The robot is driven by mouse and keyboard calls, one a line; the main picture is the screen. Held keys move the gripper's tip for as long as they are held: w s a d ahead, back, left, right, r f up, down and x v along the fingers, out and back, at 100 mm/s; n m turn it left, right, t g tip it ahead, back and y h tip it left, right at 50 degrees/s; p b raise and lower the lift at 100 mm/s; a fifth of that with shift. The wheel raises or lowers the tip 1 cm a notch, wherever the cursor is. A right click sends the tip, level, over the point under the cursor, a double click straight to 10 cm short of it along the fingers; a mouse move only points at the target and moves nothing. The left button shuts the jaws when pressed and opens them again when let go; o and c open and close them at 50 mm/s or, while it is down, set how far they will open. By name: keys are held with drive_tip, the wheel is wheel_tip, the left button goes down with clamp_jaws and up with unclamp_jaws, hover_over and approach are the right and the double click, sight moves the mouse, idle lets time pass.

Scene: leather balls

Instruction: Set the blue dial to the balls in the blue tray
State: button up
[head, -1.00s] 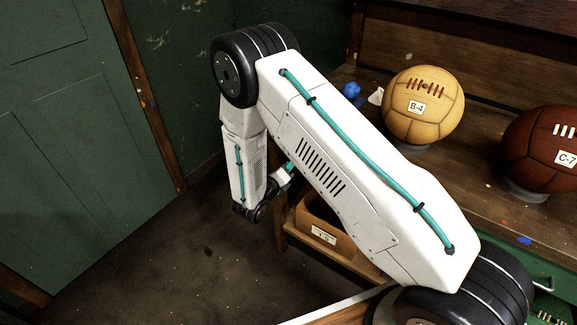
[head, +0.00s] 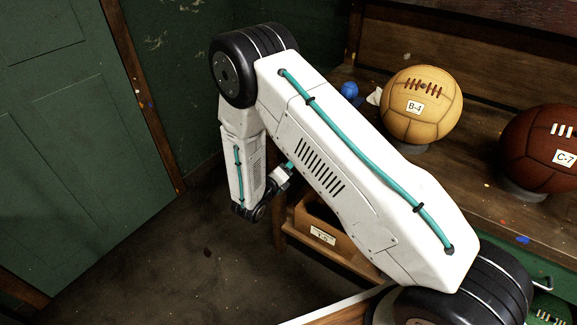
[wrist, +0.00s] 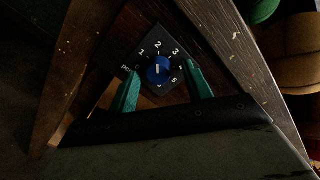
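My gripper (wrist: 163,80) is open, with one green finger to the left of the dial and one to the right. Gaps show between the fingers and the dial. I see no blue tray in either view.
A tan ball (head: 422,104) labelled B-4 and a brown ball (head: 543,148) labelled C-7 rest on the wooden bench (head: 463,190). A small blue object (head: 349,90) lies behind. A labelled wooden box (head: 322,236) stands below. Floor at left is clear.

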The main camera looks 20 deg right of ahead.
drive_tip(key=v, duration=0.7)
drive_tip(key=shift+s+a, duration=0.25)
drive_tip(key=shift+a, duration=0.1)
